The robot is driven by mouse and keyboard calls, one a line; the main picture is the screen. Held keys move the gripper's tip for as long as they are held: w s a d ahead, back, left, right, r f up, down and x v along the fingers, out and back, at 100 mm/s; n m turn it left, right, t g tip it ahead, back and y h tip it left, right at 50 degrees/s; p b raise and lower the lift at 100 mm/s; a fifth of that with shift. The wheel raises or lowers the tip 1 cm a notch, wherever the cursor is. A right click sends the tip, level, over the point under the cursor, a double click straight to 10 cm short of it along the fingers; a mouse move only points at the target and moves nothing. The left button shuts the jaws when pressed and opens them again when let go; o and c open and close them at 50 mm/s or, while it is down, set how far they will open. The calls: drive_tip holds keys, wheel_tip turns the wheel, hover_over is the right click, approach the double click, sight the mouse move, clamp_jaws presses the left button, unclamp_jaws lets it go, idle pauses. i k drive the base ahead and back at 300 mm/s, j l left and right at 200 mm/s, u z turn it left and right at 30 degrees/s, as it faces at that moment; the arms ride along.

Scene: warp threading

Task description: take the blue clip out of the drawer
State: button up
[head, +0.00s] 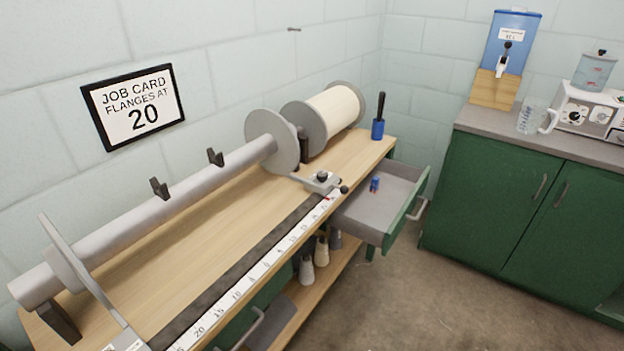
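The blue clip (375,184) lies inside the open drawer (358,215), towards its back left part near the bench. The drawer has a grey inside and a green front with a metal handle, and it is pulled out from the right end of the wooden bench. The clip is small and its exact pose cannot be told. My gripper is not in view.
The bench (238,214) carries a long grey beam with round flanges, a white spool (335,108), a ruler strip and a blue-handled brush (378,118). Cones stand on the shelf below. A green cabinet (510,205) stands right. The floor (400,300) between is clear.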

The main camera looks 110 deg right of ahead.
sight(376, 181)
drive_tip(key=k+l+z, duration=0.6)
drive_tip(key=k+l, duration=0.2)
drive_tip(key=l, duration=0.15)
drive_tip(key=k+l, duration=0.2)
drive_tip(key=l, duration=0.15)
drive_tip(key=k+l+z, duration=0.1)
drive_tip(key=l, duration=0.25)
drive_tip(key=k+l, duration=0.25)
drive_tip(key=l, duration=0.15)
drive_tip(key=k+l+z, duration=0.1)
drive_tip(key=l, duration=0.25)
drive_tip(key=k+l, duration=0.4)
drive_tip(key=l, duration=0.35)
drive_tip(key=k+l+z, duration=0.1)
drive_tip(key=l, duration=0.3)
drive_tip(key=k, duration=0.1)
